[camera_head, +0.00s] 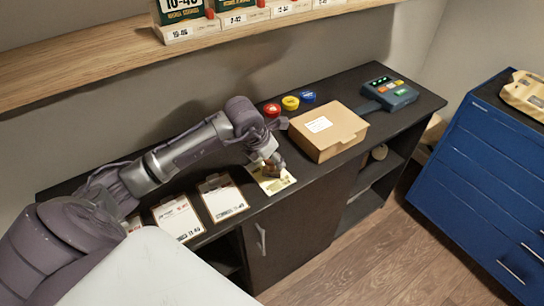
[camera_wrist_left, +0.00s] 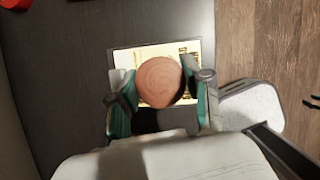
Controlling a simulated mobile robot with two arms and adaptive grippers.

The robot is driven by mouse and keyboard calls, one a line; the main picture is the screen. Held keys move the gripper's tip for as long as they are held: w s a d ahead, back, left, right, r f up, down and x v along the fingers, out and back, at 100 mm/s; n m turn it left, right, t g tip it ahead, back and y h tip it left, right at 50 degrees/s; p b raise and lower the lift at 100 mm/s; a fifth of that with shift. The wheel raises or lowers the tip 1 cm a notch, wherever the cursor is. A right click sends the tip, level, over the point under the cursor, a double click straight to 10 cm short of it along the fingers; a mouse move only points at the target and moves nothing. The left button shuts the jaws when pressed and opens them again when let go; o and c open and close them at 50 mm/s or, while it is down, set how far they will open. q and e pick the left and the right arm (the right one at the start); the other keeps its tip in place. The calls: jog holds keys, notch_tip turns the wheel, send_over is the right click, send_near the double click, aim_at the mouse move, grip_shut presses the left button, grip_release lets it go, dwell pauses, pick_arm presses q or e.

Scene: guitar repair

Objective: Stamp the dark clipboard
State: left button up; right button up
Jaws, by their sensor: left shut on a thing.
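My left gripper (camera_head: 272,164) is shut on a stamp with a round wooden knob, and it holds the stamp upright over a cream sheet with yellow print (camera_head: 277,184). In the left wrist view the stamp (camera_wrist_left: 160,82) sits between the two fingers of the gripper (camera_wrist_left: 161,92). Below it is the sheet (camera_wrist_left: 187,47) with a thin dark border. Whether the stamp touches the sheet is hidden. Two clipboards with white papers, a nearer one (camera_head: 178,219) and one beside the sheet (camera_head: 222,197), lie to the left on the dark bench. My right gripper is not in view.
A cardboard box (camera_head: 328,130) stands just right of the gripper. Red (camera_head: 272,110), yellow (camera_head: 290,103) and blue (camera_head: 308,97) round items lie behind. A keypad device (camera_head: 390,92) is at the far right of the bench (camera_head: 345,90). A wooden shelf (camera_head: 90,62) hangs above.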

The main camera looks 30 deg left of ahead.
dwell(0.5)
pick_arm(q)
jog(key=shift+f+b, duration=0.5)
jog(key=shift+f, duration=0.1)
dwell(0.3)
dwell(0.5)
jog(key=shift+r+p, duration=2.05)
jog(key=shift+r, duration=1.55)
jog(key=shift+d, duration=0.1)
